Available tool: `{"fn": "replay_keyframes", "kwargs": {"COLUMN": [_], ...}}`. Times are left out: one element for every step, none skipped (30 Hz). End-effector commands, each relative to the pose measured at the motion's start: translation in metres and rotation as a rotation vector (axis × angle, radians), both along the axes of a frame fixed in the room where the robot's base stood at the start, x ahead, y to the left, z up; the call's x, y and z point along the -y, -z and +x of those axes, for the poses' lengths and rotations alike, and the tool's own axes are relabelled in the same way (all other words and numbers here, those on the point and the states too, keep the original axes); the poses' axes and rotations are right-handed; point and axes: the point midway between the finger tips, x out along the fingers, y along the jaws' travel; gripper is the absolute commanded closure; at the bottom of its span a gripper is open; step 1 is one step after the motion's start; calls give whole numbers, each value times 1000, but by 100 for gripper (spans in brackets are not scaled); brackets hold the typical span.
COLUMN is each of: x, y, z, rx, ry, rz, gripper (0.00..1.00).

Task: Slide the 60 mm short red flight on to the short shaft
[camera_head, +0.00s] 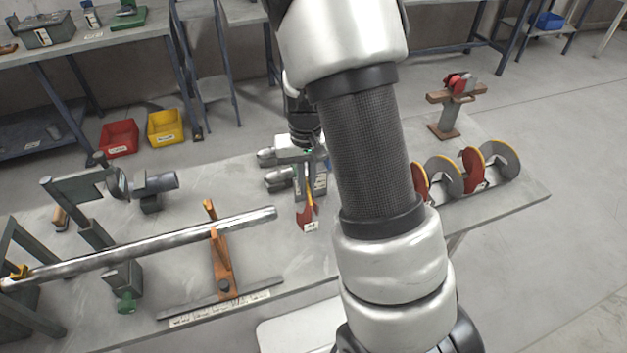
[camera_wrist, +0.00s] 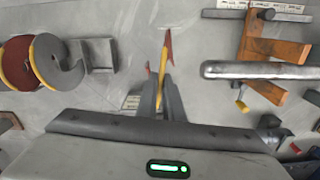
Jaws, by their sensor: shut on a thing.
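My gripper (camera_head: 309,192) is shut on a small red flight (camera_head: 307,217) with a yellow edge, held above the grey table. In the wrist view the flight (camera_wrist: 167,54) is seen nearly edge-on, rising from between the fingertips (camera_wrist: 159,90). One bare silver shaft (camera_head: 150,247) lies to the left in the head view, its free end pointing at my gripper. The shaft also shows right of the flight in the wrist view (camera_wrist: 262,70), with a clear gap between them. I cannot tell whether this is the short shaft. The flight's bore is not clearly visible.
An orange stand (camera_head: 222,257) with a yellow knob is at the shaft near its free end. Several larger red and grey flights (camera_head: 472,168) stand on the table's right. A brown stand (camera_head: 446,118) holds more red and grey pieces behind. Bare table lies between flight and shaft.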

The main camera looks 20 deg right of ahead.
Motion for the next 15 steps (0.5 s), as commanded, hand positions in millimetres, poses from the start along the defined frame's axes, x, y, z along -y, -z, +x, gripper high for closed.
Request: {"fn": "replay_keyframes", "kwargs": {"x": [-5,-8,-12,-14,-17,-20,-22,-24,-27,-29,-30,-32,-33,-34,-35], "y": [-2,-2,-2,-2,-2,-2,-2,-1,-1,-1,-1,-1,-1,-1,-1], "z": [0,0,0,0,0,0,0,0,0,0,0,0,0,0,0], "rx": [1,1,1,1,1,1,1,1,1,1,1,1,1,1,1], "ry": [-4,-4,-3,-2,-3,-3,-2,-2,-2,-2,-2,-1,-1,0,0], "rz": [0,0,0,0,0,0,0,0,0,0,0,0,0,0,0], "gripper": [100,100,100,100,100,100,100,100,100,100,100,100,100,100,100]}}
